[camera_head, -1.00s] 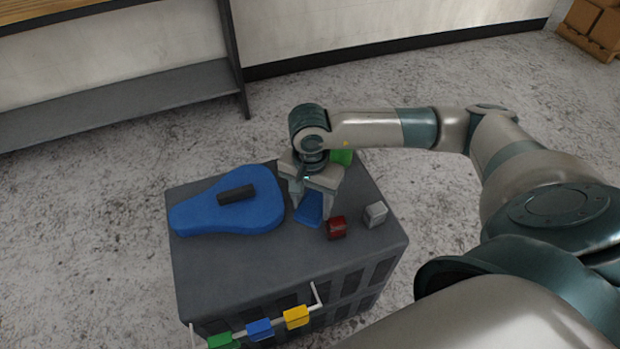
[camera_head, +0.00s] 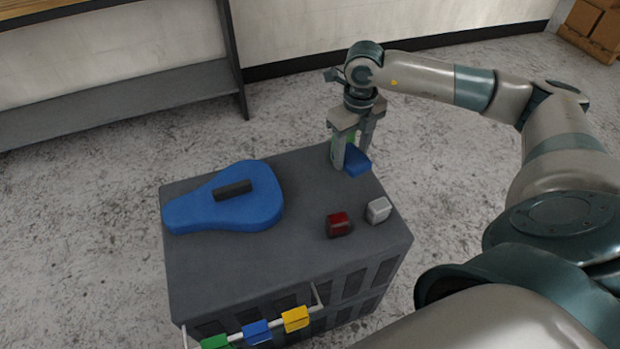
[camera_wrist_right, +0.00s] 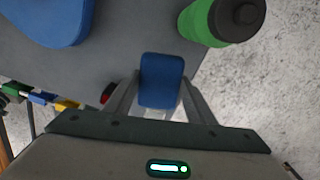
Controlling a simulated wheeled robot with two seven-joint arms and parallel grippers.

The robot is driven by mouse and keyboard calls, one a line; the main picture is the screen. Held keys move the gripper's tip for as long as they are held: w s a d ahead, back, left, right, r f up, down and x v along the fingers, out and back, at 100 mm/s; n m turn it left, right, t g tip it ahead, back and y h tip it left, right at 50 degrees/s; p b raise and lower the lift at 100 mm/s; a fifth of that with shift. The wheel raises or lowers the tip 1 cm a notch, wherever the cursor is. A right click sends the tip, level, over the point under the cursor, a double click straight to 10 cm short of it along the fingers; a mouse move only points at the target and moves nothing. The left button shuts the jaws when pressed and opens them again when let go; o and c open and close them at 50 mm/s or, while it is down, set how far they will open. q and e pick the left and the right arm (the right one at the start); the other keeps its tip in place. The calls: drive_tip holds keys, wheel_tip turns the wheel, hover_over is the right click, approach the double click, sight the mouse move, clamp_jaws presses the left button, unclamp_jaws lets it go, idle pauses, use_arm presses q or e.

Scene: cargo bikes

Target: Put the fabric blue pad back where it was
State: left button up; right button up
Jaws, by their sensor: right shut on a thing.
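The small blue pad (camera_head: 357,163) is between the fingers of my right gripper (camera_head: 351,160) at the far right corner of the grey crate top. In the right wrist view the pad (camera_wrist_right: 162,80) shows as a rounded rectangle between the two fingers of my right gripper (camera_wrist_right: 161,85), which is shut on it. I cannot tell whether the pad touches the crate top. My left gripper is not in view.
A grey crate (camera_head: 250,265) bears a large blue seat-shaped piece (camera_head: 260,200) with a dark bar, a red block (camera_head: 337,225) and a silver block (camera_head: 378,209). A green bottle (camera_wrist_right: 200,25) stands close beside the pad. A front rail holds green, blue (camera_head: 256,332) and yellow (camera_head: 295,319) clips.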

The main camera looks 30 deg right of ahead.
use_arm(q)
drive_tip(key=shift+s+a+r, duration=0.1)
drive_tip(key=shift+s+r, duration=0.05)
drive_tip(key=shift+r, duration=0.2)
use_arm(e)
drive_tip(key=shift+w+d+r+m, duration=0.15)
drive_tip(key=shift+d+m, duration=0.25)
drive_tip(key=shift+m, duration=0.3)
drive_tip(key=shift+d+r+m, duration=0.15)
drive_tip(key=shift+d+m, duration=0.25)
drive_tip(key=shift+m, duration=0.3)
drive_tip(key=p, duration=0.1)
hover_over(310, 175)
wheel_tip(310, 175, down, 7)
drive_tip(key=shift+f, duration=0.1)
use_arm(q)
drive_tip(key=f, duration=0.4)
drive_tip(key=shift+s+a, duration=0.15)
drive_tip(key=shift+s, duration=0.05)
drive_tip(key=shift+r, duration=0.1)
